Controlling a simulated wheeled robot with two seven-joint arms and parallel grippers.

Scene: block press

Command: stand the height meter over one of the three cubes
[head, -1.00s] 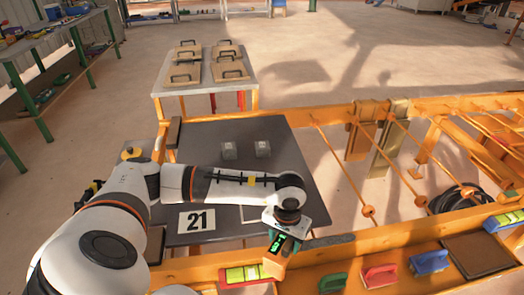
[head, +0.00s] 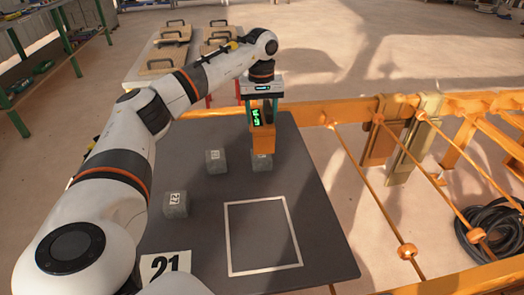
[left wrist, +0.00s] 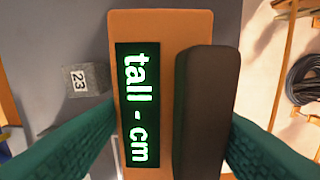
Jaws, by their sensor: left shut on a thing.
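My left gripper (head: 263,104) is shut on the height meter (head: 262,140), an orange block with a dark handle and a lit display. In the left wrist view the height meter (left wrist: 150,24) shows "tall - cm" between the green fingers. The meter is upright at the far right cube (head: 261,164), whose lower part shows beneath it; whether they touch, I cannot tell. A second grey cube (head: 216,162) stands just left of it, and a third grey cube (head: 175,204) stands nearer. A cube marked 23 (left wrist: 80,80) shows beside the meter in the left wrist view. My right gripper is not in view.
The dark tabletop (head: 200,245) has an empty white square outline (head: 262,268) and a "21" card (head: 160,265) near its front. An orange frame with rods (head: 345,155) runs along the right. A table with handled boards (head: 140,78) stands behind.

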